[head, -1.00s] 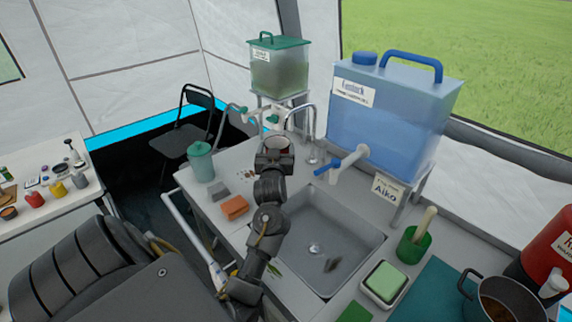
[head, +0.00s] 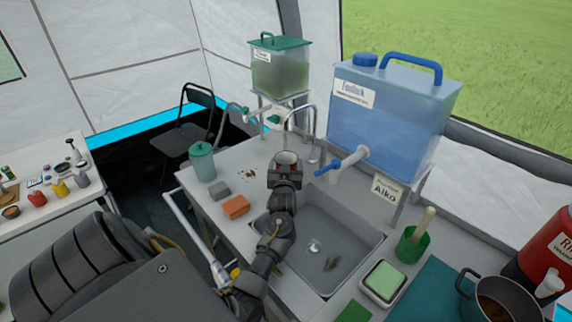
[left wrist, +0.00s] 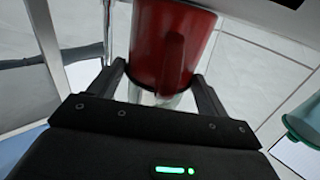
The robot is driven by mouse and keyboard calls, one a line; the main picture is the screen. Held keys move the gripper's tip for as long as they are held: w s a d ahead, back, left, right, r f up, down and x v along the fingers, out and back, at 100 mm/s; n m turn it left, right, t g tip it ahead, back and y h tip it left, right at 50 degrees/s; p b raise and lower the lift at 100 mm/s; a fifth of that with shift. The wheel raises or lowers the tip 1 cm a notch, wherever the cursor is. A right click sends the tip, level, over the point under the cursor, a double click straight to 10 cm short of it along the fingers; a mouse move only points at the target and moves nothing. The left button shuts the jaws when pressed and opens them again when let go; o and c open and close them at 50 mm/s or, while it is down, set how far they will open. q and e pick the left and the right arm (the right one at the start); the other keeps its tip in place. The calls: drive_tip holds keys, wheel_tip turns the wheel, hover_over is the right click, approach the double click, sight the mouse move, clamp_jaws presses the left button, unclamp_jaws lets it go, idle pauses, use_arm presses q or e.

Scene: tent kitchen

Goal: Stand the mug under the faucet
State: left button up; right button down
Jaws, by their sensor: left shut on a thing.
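Whether the mug touches the counter is hidden by the gripper. My right gripper is not in view.
The grey sink basin (head: 345,235) lies right of my left arm. A blue water tank (head: 390,115) with a blue-handled tap (head: 343,165) stands to the right. A teal-lidded cup (head: 202,165), an orange sponge (head: 236,207) and a grey block (head: 219,190) sit on the counter left.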

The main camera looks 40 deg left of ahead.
use_arm(q)
drive_tip(key=o, duration=1)
drive_tip(key=shift+f, duration=0.1)
drive_tip(key=shift+o, duration=0.2)
drive_tip(key=shift+d+r, duration=0.1)
drive_tip(key=shift+r, duration=0.1)
drive_tip(key=p+v, duration=0.6)
drive_tip(key=v, duration=0.6)
drive_tip(key=shift+p, duration=0.3)
